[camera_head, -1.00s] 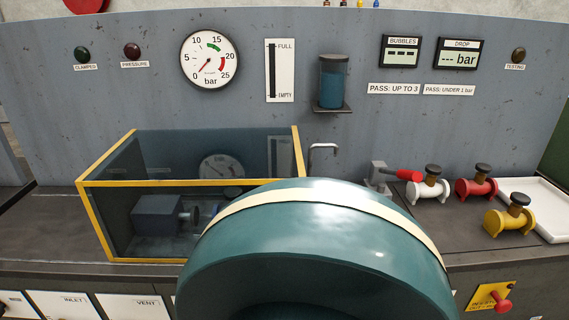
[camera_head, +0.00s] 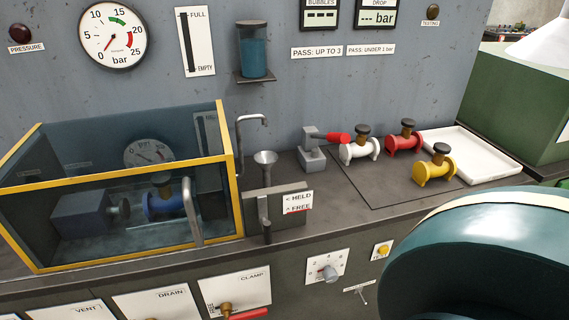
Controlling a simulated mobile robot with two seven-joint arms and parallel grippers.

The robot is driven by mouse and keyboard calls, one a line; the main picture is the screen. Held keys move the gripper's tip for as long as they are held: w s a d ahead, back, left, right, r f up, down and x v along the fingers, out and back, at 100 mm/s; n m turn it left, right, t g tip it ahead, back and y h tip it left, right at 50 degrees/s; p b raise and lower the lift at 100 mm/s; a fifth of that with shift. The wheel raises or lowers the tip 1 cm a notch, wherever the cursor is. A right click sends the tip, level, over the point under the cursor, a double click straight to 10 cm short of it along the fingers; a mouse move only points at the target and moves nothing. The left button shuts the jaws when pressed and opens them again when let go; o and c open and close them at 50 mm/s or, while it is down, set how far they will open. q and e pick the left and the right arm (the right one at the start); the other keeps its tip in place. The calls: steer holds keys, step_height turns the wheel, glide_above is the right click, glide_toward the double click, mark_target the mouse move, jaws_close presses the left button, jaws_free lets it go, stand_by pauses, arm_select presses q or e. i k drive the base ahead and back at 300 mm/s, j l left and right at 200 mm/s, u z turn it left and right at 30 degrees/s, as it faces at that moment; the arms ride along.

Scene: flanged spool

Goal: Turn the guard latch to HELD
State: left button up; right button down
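The guard latch (camera_head: 264,214) is a dark upright lever on a grey block at the right end of the yellow-framed clear guard box (camera_head: 120,182). Its white label (camera_head: 298,202) reads HELD above and FREE below, with a red line under FREE. The lever appears to hang downward; I cannot tell surely which word it marks. A grey bar handle (camera_head: 192,210) stands at the guard's front right. Inside the guard are a grey block and a blue valve-like part (camera_head: 165,205). Neither of my grippers shows in this view.
A funnel (camera_head: 265,160) and bent pipe stand behind the latch. A red-handled clamp (camera_head: 313,150), white, red and yellow (camera_head: 435,168) spools and a white tray (camera_head: 480,152) lie to the right. A large teal rounded shape, probably my own arm, covers the lower right.

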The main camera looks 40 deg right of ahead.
mark_target(262, 207)
steer(key=z, duration=1.15)
